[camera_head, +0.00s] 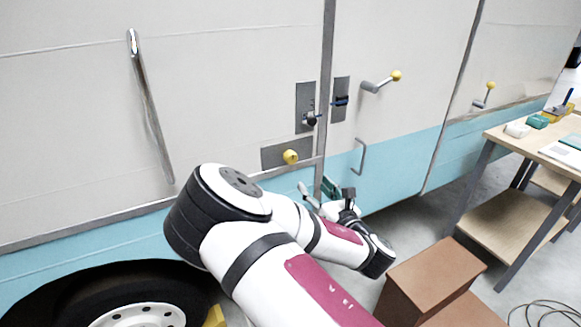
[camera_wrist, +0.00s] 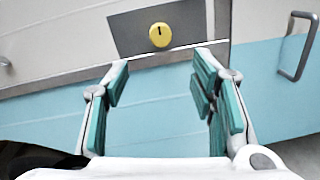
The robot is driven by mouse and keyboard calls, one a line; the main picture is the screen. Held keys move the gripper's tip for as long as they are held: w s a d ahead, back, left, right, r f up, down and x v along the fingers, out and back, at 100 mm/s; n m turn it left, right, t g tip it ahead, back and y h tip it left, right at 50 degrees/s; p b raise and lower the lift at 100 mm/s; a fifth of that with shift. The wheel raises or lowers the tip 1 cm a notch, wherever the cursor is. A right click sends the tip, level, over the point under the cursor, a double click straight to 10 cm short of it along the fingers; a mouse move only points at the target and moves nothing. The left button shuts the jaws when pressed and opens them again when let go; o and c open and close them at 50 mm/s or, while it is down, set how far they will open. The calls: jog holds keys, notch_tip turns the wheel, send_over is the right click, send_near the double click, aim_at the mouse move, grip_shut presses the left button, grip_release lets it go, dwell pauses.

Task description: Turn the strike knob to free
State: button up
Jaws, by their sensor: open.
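A round yellow knob (camera_head: 290,156) sits on a dark grey plate (camera_head: 270,158) low on the camper wall. In the wrist view the yellow knob (camera_wrist: 159,35) shows a short, roughly upright dark mark on its face. A smaller dark knob (camera_head: 311,119) is on an upright grey plate above it; no label can be read to tell which is the strike knob. My gripper (camera_wrist: 162,75) is open and empty, with green-padded fingers spread below the yellow knob, apart from it. In the head view my arm partly hides the gripper (camera_head: 319,190).
A crank handle with a yellow ball (camera_head: 378,83) and a grey pull handle (camera_head: 360,157) are on the panel to the right. A long chrome grab bar (camera_head: 152,110) is at left. Brown boxes (camera_head: 430,278) and a workbench (camera_head: 505,140) stand at right.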

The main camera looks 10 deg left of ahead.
aim_at(293, 160)
jog(key=x, duration=1.3)
jog(key=shift+w+a+b, duration=0.15)
jog(key=shift+w+b, duration=0.05)
jog(key=shift+b, duration=0.2)
jog(key=c, duration=1.1)
